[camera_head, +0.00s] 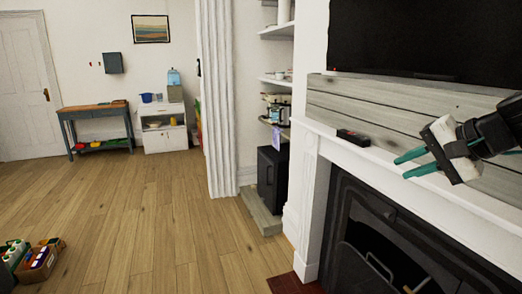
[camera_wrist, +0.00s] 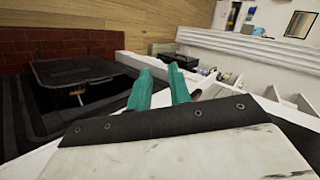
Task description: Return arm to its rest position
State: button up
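My gripper (camera_head: 401,167) is at the right of the head view, in front of the fireplace wall near the mantel shelf. Its two teal fingers point left and stand apart with nothing seen between them. In the wrist view the fingers (camera_wrist: 160,74) also show with a gap between them, and no held object is visible. My dark arm comes in from the right edge of the head view.
A white mantel shelf (camera_head: 385,160) runs close by the gripper, with a small black device (camera_head: 353,137) on it. A black fireplace (camera_head: 390,245) is below and a dark screen (camera_head: 430,40) above. Open wooden floor (camera_head: 160,220) lies left; a filled crate (camera_head: 42,262) stands there.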

jog(key=s+a+f+n+g+h, duration=0.2)
jog(key=s+f+n+g, duration=0.1)
jog(key=s, duration=0.8)
jog(key=s+a+f+n+g+h, duration=0.2)
jog(key=s+f+n, duration=0.4)
jog(key=s, duration=0.5)
jog(key=shift+f+g+h, duration=0.75)
jog(key=shift+g+h, duration=0.05)
jog(key=shift+g, duration=0.2)
